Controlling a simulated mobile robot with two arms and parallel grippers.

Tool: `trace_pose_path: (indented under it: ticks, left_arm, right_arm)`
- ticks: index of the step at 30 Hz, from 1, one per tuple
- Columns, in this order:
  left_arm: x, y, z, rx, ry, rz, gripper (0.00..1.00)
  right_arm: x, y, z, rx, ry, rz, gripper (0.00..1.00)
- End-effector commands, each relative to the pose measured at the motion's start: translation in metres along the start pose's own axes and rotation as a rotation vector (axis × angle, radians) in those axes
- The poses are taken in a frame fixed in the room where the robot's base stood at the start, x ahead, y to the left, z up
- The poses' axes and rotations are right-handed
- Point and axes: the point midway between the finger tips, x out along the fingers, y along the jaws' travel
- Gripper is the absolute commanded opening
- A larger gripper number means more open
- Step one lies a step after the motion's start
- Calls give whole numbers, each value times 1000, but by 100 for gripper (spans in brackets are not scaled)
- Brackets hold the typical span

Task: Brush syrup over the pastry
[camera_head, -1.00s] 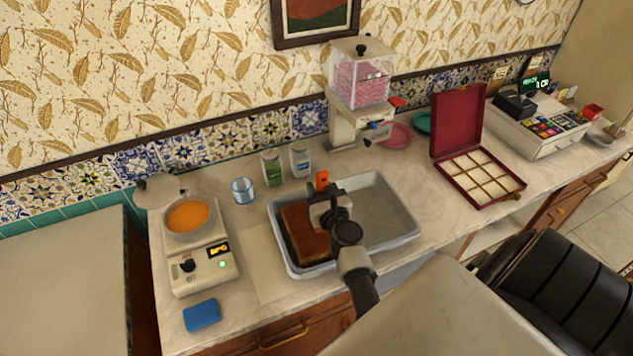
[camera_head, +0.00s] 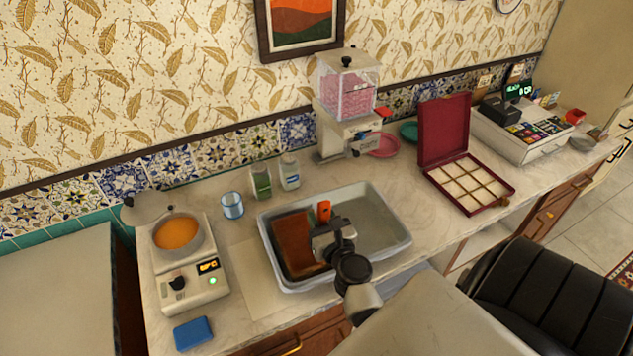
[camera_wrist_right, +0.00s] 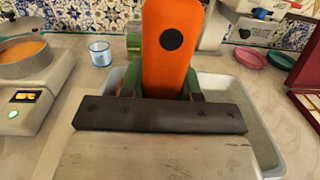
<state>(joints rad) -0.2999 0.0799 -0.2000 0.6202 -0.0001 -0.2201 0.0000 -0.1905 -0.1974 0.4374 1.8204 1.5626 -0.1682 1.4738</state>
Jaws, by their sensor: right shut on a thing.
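The pastry (camera_head: 293,243) is a brown slab lying in the left part of a grey metal tray (camera_head: 385,215). My right gripper (camera_head: 325,228) is over the tray at the pastry's right side. It is shut on an orange-handled brush (camera_head: 323,211); the orange handle (camera_wrist_right: 168,45) fills the middle of the right wrist view. The brush's lower end is hidden by my gripper, so I cannot tell whether it touches the pastry. A pan of orange syrup (camera_head: 176,232) sits on a white burner unit (camera_head: 196,289) at the left. My left gripper is not in view.
A blue glass (camera_head: 232,206) and two jars, one green (camera_head: 261,182) and one white (camera_head: 290,172), stand behind the tray. A blue sponge (camera_head: 193,333) lies at the front left. An open red box (camera_head: 468,184) and a cash register (camera_head: 525,125) stand to the right.

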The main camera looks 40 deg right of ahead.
Motion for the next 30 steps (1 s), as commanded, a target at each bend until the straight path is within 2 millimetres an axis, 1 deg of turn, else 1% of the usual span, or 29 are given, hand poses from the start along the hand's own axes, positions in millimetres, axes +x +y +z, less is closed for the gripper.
trace_pose_path:
  ticks: [1,5,7,9,12,19,30]
  left_arm:
    - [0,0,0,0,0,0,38]
    - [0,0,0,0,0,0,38]
    - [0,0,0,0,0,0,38]
    - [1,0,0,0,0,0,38]
    - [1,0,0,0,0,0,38]
    - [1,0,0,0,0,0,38]
    - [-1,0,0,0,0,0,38]
  right_arm:
    - [-6,6,-6,15,16,1,8]
    - [-1,6,-7,16,15,3,8]
    - [5,6,-8,17,15,3,8]
    - [12,7,-10,18,14,4,0]
    - [20,6,-12,18,15,4,0]
    - [32,5,-12,18,15,4,0]
    - [70,-4,-11,12,13,2,0]
